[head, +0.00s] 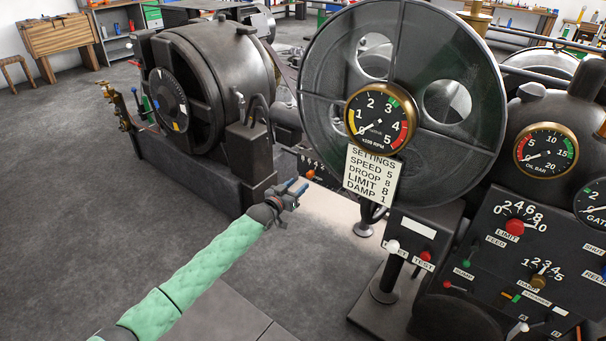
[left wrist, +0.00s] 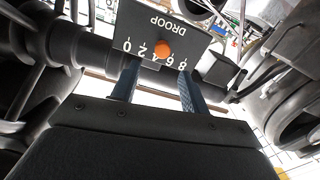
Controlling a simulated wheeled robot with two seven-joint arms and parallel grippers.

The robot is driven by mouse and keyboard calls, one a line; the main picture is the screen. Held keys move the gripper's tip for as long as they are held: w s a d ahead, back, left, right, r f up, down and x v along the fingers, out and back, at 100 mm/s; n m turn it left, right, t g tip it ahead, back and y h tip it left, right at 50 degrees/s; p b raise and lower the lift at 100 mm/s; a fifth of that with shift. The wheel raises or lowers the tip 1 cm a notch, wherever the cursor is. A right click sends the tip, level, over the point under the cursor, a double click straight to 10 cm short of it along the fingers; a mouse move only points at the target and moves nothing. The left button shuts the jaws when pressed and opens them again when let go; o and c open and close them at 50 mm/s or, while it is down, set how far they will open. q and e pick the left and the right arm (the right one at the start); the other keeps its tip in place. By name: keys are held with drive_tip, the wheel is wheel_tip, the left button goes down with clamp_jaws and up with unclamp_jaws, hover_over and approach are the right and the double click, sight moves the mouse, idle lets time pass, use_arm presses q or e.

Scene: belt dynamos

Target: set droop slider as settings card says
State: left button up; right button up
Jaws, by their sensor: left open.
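The settings card (head: 372,175) hangs below the rpm dial and reads SPEED 5, DROOP 8, LIMIT 8, DAMP 1. The droop slider's orange knob (left wrist: 162,49) sits near the middle of its scale on the dark DROOP panel (left wrist: 185,22), which shows upside down in the left wrist view. The knob also shows small in the head view (head: 311,173). My left gripper (head: 297,187) is open and empty, just in front of the panel. In the left wrist view its two fingers (left wrist: 157,78) stand either side of the knob, apparently short of it. My right gripper is out of view.
A large spoked wheel (head: 450,120) stands behind the card. A dark dynamo (head: 215,75) stands behind left. The floor at left is clear.

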sight(308, 175)
use_arm(q)
drive_tip(key=x, duration=0.5)
drive_tip(key=shift+w+d, duration=0.1)
drive_tip(key=shift+w, duration=0.25)
drive_tip(key=shift+w+d+f, duration=0.1)
drive_tip(key=shift+w+d, duration=0.3)
drive_tip(key=shift+w, duration=0.4)
drive_tip(key=shift+w+d, duration=0.1)
drive_tip(key=shift+d, duration=0.05)
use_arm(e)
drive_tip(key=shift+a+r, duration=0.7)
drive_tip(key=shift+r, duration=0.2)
use_arm(q)
drive_tip(key=shift+d, duration=0.1)
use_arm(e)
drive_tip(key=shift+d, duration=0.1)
use_arm(q)
clamp_jaws()
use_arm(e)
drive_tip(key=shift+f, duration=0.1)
